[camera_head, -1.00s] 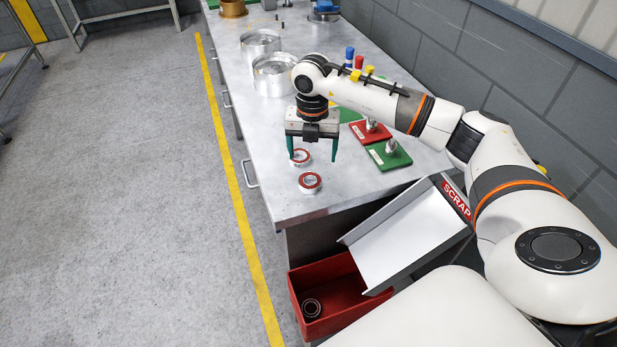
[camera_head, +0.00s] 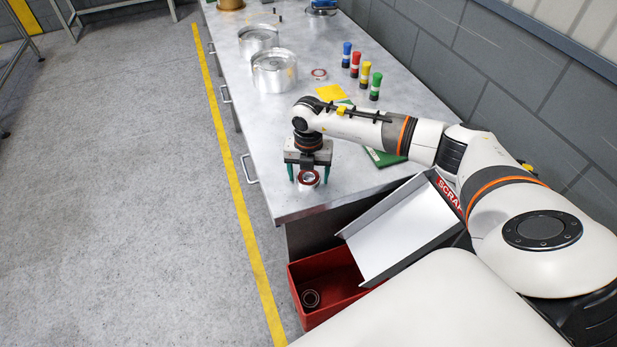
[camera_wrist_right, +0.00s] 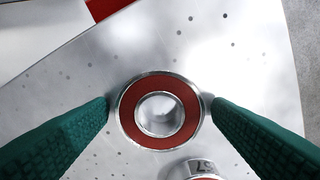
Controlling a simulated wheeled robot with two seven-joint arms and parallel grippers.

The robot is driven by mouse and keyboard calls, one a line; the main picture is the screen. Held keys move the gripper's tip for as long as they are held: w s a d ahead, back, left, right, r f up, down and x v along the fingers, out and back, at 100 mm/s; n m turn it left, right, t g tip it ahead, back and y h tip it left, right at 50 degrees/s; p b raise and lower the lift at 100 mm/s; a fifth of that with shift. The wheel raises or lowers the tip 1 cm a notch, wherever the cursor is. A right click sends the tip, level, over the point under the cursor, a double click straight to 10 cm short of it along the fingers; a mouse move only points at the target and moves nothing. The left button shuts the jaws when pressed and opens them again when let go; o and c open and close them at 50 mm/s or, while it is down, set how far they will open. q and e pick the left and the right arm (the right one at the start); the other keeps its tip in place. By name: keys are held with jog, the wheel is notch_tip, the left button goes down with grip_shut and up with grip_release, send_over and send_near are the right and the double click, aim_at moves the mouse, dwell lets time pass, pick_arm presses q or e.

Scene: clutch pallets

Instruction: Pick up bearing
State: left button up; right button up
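A bearing with a red ring face and silver rims (camera_head: 309,184) lies flat near the front corner of the metal bench. In the right wrist view the bearing (camera_wrist_right: 129,112) sits between the two green fingertips of my right gripper (camera_wrist_right: 160,106). The fingers are apart, one on each side, with a thin gap seeming to show at each. In the head view my right gripper (camera_head: 309,176) points down over this bearing. A second bearing (camera_wrist_right: 193,170) is partly cut off at the bottom of the wrist view. My left gripper is not in view.
A scrap chute (camera_head: 405,225) slopes to a red bin (camera_head: 325,318) with a dark ring (camera_head: 311,298) inside. A green plate (camera_head: 383,158) lies behind my arm. Silver cylinders (camera_head: 273,72), a red ring (camera_head: 319,74) and several coloured-topped cylinders (camera_head: 365,75) stand farther back.

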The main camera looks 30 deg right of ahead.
jog(key=c, duration=1)
jog(key=shift+r, duration=0.1)
